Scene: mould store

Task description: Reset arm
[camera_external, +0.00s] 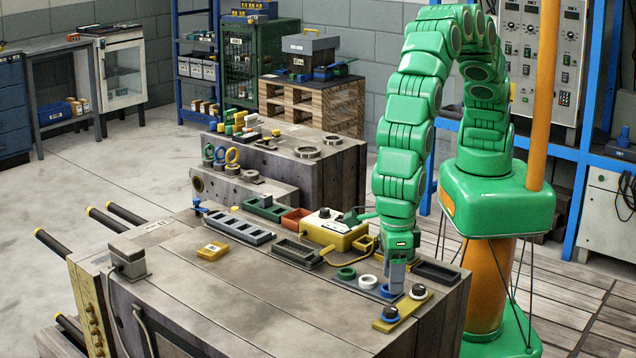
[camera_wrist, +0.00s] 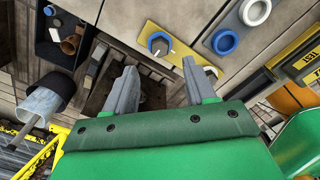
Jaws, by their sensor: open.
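My green arm comes down from the right in the external view. My gripper (camera_external: 397,280) points down, low over the right part of the near workbench (camera_external: 215,285), close to the blue ring (camera_external: 388,291). In the wrist view my gripper (camera_wrist: 160,75) shows two grey fingers spread apart, with nothing seen between them. A yellow plate with a knob (camera_wrist: 161,43) lies beyond the fingertips. The blue ring (camera_wrist: 224,42) and the white ring (camera_wrist: 255,11) lie right of it. I cannot tell whether the fingers touch anything.
The yellow plate (camera_external: 403,309) bears two knobs near the bench's right end. A green ring (camera_external: 346,273), a yellow control box (camera_external: 333,231) and a long grey tray (camera_external: 239,228) stand nearby. A yellow block (camera_external: 212,251) lies alone. The bench's front middle is bare.

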